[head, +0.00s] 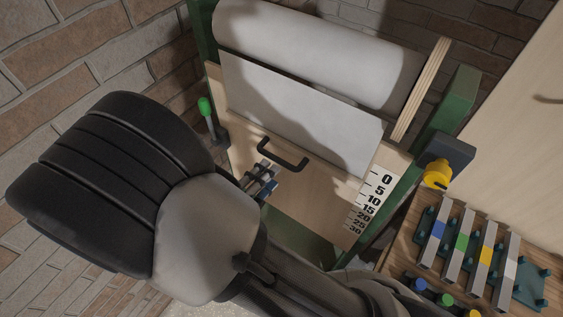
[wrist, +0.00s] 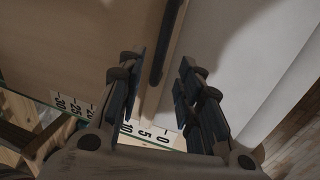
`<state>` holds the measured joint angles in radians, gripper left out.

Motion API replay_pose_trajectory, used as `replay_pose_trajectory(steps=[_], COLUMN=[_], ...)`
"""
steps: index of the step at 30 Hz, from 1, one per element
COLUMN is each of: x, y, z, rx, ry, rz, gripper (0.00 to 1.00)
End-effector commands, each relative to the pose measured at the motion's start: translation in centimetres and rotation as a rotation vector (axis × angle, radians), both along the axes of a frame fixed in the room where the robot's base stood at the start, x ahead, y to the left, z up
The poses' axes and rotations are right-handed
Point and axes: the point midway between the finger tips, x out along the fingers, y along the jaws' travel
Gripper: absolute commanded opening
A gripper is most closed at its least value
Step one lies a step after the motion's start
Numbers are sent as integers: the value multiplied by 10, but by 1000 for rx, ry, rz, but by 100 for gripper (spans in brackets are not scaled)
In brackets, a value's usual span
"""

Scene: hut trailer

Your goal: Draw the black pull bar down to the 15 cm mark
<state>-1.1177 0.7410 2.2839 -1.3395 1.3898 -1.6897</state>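The black pull bar (head: 283,155) is a U-shaped handle at the lower edge of the white paper sheet (head: 300,115), on a pale wooden board (head: 285,190). The sheet's lower edge lies near the 0 mark of the scale (head: 370,202), which runs down to 30 on the right. My gripper (head: 262,181) is just below the bar in the head view. In the wrist view my gripper (wrist: 161,62) is open, and the bar (wrist: 168,42) shows between its spread fingers. No finger visibly touches it; the depth between them is hard to tell.
A large white paper roll (head: 315,50) sits above in a green frame (head: 443,115). A green-tipped lever (head: 205,107) stands left, a yellow knob (head: 437,175) right. A rack of colour-marked bars (head: 470,250) lies on a wooden surface at lower right.

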Motion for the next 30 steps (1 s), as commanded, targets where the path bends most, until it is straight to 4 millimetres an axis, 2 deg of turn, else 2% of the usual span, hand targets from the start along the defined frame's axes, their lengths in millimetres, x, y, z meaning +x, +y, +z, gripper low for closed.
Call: replay_pose_trajectory(steps=[1, 6, 12, 23, 30], x=[9, 34, 51, 56, 56], y=[-9, -28, -41, -44, -44], z=[-4, -11, -15, -15, -15], rx=[0, 0, 1, 1, 1], ry=[1, 1, 1, 0, 0], rz=[-7, -6, -3, 0, 0], gripper=[33, 33, 33, 33, 18])
